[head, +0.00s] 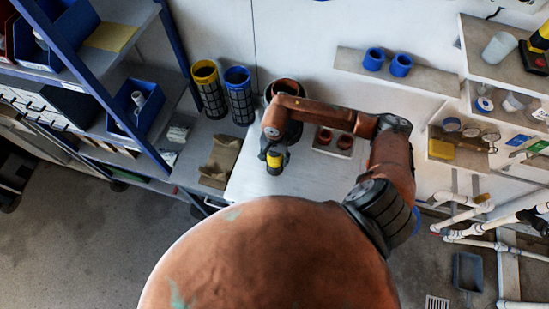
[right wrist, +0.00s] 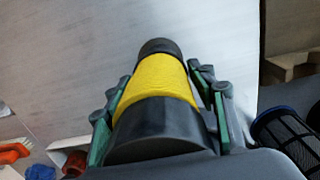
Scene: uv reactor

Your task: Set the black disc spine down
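My right gripper (head: 275,153) hangs over the pale worktop, in the middle of the head view. It holds a black piece with a broad yellow band (head: 274,160), which I take to be the black disc spine. In the right wrist view this piece (right wrist: 162,82) lies between the green-padded fingers (right wrist: 160,100), one on each side. Its black end points away over the worktop. Whether its far end touches the worktop cannot be told. My left gripper is not in view.
The worktop (head: 243,184) is bare around the gripper. Mesh cylinders with a yellow rim (head: 209,90) and a blue rim (head: 239,95) stand at its back left. A dark round vessel (head: 285,88) stands behind my arm. A tray with two red-brown cups (head: 334,142) lies right.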

